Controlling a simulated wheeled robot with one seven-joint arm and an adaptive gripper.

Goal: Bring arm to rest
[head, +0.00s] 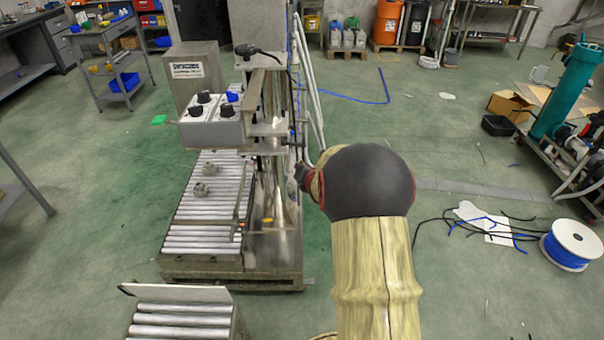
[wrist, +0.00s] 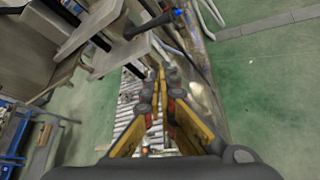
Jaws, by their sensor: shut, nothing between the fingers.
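My arm (head: 365,240) rises from the bottom of the head view, wrapped in a yellowish cover, with a dark rounded joint at its top. Beyond that joint the arm bends left toward the machine, and its far end is mostly hidden. In the wrist view my gripper (wrist: 161,78) shows its yellow fingers closed together, with nothing held between them. It points toward the machine and the roller conveyor (wrist: 128,115), which lies behind the fingers.
A machine with a grey control box (head: 212,124) and a metal column stands left of my arm, beside a roller conveyor (head: 205,215). A second roller section (head: 180,320) is at the front. A cable spool (head: 572,245) and loose cables lie right. Green floor between is mostly open.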

